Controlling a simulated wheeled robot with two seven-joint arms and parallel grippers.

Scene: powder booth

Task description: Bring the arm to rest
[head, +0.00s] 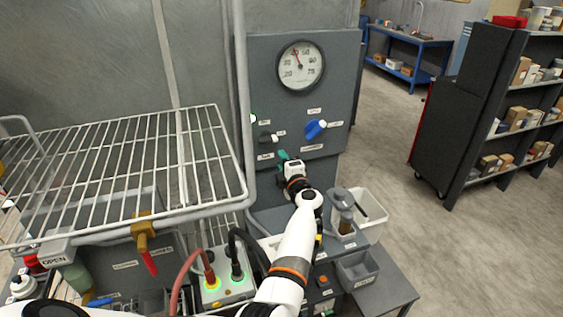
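A round gauge (301,66) tops the panel. A wire rack (120,165) fills the left, with a red-handled brass valve (145,238) at its front. A grey box with red and black cables (226,288) stands below. A white bin (371,212) is right. Open floor lies beyond.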

